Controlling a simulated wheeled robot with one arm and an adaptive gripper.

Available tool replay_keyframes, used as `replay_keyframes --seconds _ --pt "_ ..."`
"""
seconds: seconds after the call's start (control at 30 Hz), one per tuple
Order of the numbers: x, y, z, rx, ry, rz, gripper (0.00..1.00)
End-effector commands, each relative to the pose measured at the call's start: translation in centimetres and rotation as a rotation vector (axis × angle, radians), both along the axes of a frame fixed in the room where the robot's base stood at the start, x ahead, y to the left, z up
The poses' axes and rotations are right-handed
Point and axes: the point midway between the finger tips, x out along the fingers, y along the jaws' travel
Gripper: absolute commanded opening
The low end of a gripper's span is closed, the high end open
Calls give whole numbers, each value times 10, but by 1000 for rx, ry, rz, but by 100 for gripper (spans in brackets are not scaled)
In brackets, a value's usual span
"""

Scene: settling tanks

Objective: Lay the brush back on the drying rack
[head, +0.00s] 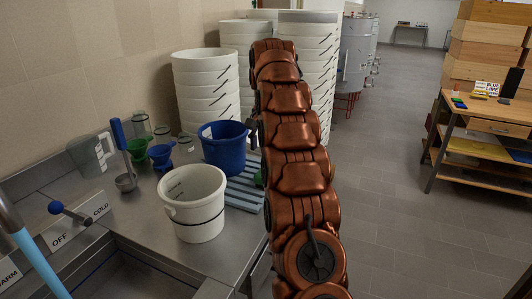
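A flat striped blue-grey rack (244,195), which looks like the drying rack, lies on the steel counter beside my arm. Its right part is hidden by the arm. I cannot make out the brush for sure; a small green bit (259,178) shows at the arm's left edge above the rack, mostly hidden. My copper arm rises up the middle and bends away at the top. Only a dark piece at its left edge, possibly my gripper (253,132), shows. The fingertips are hidden, so I cannot see what they hold.
A blue bucket (223,148) touches or overlaps the rack's far left end in view. A white bucket (194,204) stands nearer. A blue-handled ladle (118,145), jugs and funnels stand left. Tall white bucket stacks (206,85) are behind. Floor right of the arm is clear.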

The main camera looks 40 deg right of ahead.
Motion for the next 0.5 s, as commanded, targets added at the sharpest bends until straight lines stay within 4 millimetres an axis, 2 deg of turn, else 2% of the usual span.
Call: replay_keyframes --seconds 0.03,0.13,0.5 --pt "0 0 12 0 0 0 72" --pt "0 0 17 0 0 0 72" --pt "0 0 21 -1 1 0 72"
